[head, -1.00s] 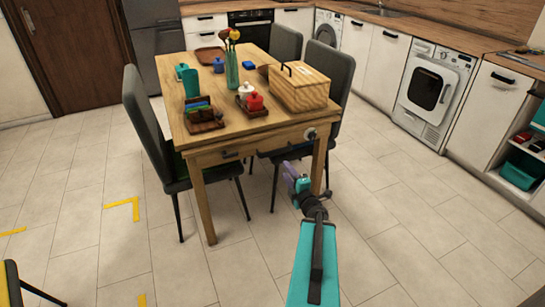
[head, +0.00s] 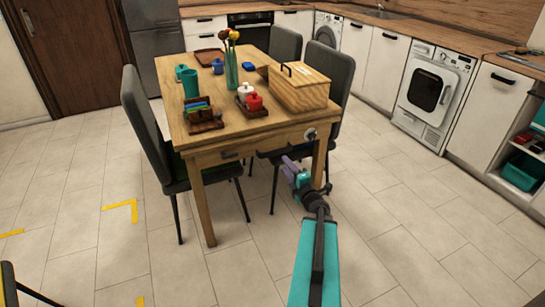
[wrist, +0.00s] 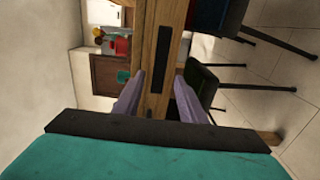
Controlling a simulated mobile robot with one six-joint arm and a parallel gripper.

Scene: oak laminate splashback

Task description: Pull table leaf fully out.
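The wooden table (head: 205,150) stands ahead of me. Its near end carries the leaf edge (head: 265,143), with a dark bar handle (head: 230,155) left of centre and a round fitting (head: 310,134) near the right corner. I see no clear gap between leaf and table. My gripper (head: 288,168) is low in front of the right part of this end, apart from the handle. In the wrist view, turned sideways, the dark handle (wrist: 165,45) and wood edge show beyond and between my gripper's (wrist: 160,82) two spread purple fingers. Nothing is held.
Grey chairs stand at the left (head: 140,115) and right (head: 338,75) of the table. A wooden box (head: 298,92), a teal vase (head: 231,70) and a condiment tray (head: 252,111) are on top. Tiled floor (head: 420,240) in front is clear. Cabinets and a washer (head: 432,92) line the right.

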